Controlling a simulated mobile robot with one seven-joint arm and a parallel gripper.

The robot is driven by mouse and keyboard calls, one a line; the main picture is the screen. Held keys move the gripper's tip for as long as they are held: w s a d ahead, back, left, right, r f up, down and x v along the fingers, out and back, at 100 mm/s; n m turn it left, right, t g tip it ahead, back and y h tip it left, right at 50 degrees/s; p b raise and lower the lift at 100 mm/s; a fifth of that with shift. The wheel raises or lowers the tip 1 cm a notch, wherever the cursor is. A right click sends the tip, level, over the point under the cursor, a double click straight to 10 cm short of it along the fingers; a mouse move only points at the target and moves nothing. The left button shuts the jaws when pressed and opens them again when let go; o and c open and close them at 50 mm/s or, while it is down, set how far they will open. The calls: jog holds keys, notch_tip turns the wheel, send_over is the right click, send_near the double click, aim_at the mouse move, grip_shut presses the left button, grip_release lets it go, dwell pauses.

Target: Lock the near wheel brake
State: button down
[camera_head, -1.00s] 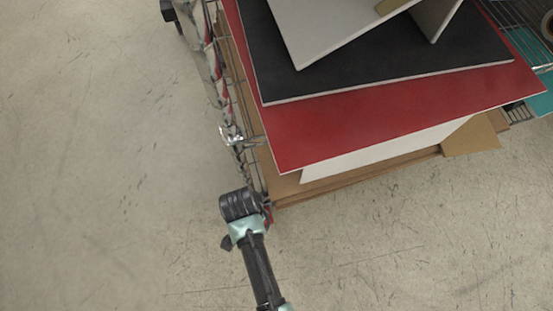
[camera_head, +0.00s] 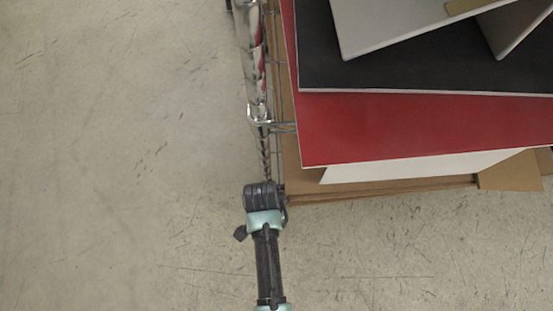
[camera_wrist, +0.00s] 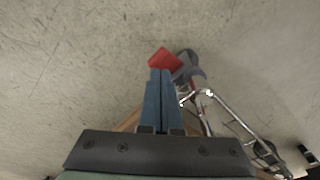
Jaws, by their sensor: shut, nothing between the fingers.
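In the wrist view, the red brake pedal (camera_wrist: 165,60) sticks out beside a grey caster wheel (camera_wrist: 190,67) at a lower corner of the wire cart. My gripper (camera_wrist: 160,73) is shut and empty, its blue fingers side by side. Its fingertips overlap the near edge of the red pedal in the picture; I cannot tell whether they touch it. In the head view, my wrist hides the gripper, pedal and wheel at the cart's near left corner.
The wire cart's chrome post (camera_head: 252,60) rises close beyond my wrist. Red (camera_head: 400,130) and black (camera_head: 400,65) boards lie stacked on the cart, above cardboard (camera_head: 510,172). The scuffed concrete floor (camera_head: 110,160) is clear to the left and in front.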

jog(key=shift+w+d+f+b, duration=0.1)
jog(key=shift+f+b, duration=1.15)
jog(key=shift+b, duration=0.05)
jog(key=shift+w+d+f+b, duration=0.1)
jog(key=shift+f+b, duration=1.1)
jog(key=shift+b, duration=0.1)
notch_tip(320, 180, down, 3)
jog(key=shift+r+b, duration=0.2)
jog(key=shift+b, duration=0.5)
jog(key=shift+s+r+p, duration=0.1)
jog(key=shift+r+p, duration=0.1)
jog(key=shift+p, duration=0.1)
jog(key=s+a+p, duration=0.1)
jog(key=a+p, duration=0.1)
jog(key=shift+s+a+r+p, duration=0.2)
jog(key=shift+s+r+p, duration=0.15)
jog(key=shift+s+r, duration=0.05)
jog(key=shift+r, duration=0.1)
